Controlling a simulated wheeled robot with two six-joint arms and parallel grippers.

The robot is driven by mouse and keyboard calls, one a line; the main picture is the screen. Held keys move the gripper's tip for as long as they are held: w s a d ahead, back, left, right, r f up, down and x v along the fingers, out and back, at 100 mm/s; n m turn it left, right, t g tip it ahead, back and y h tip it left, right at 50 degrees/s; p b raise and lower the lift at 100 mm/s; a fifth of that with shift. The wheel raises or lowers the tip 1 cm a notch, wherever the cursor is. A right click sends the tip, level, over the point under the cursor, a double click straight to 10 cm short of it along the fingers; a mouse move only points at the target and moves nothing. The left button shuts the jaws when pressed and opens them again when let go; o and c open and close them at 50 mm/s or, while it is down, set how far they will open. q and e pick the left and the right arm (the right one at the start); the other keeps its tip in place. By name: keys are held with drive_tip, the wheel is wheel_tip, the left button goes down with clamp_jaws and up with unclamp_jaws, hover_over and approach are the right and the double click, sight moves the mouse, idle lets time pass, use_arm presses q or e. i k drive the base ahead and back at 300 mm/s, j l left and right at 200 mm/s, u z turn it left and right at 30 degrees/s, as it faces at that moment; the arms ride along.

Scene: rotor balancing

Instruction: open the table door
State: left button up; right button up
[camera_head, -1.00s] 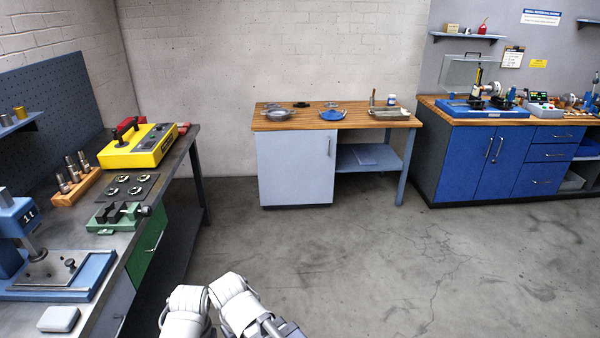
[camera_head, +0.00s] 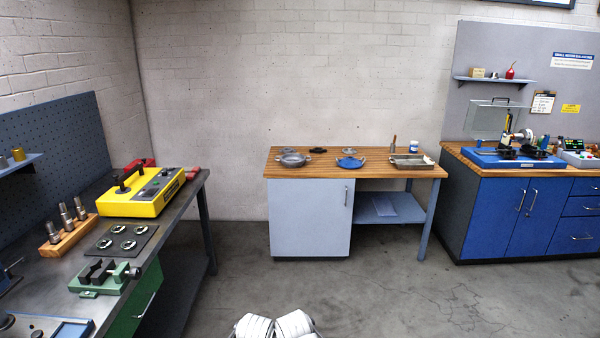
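The wooden-topped table (camera_head: 330,173) stands against the back wall, ahead of me. Its light grey-blue door (camera_head: 305,218) is on the left under the top and looks shut. A vertical metal handle (camera_head: 347,196) sits near the door's upper right edge. White parts of my own arms show at the bottom middle of the view, well short of the table. Neither of my grippers' fingers can be seen.
A dark workbench (camera_head: 185,215) with a yellow device (camera_head: 140,192) runs along the left. A blue cabinet (camera_head: 500,215) stands right of the table. An open shelf (camera_head: 376,208) is beside the door. The concrete floor (camera_head: 400,290) before the table is clear.

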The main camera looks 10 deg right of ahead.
sight(308, 216)
drive_tip(key=i+l+z, duration=0.4)
drive_tip(key=i, duration=0.4)
drive_tip(key=i+z, duration=0.35)
drive_tip(key=i, duration=0.45)
drive_tip(key=i+l+u, duration=0.1)
drive_tip(key=i+u, duration=0.15)
drive_tip(key=i, duration=0.25)
drive_tip(key=i+l+u, duration=0.15)
drive_tip(key=i+u, duration=0.15)
drive_tip(key=i, duration=0.2)
drive_tip(key=i+l+u, duration=0.25)
drive_tip(key=i, duration=0.25)
drive_tip(key=i+l+u, duration=0.3)
drive_tip(key=i+l, duration=0.1)
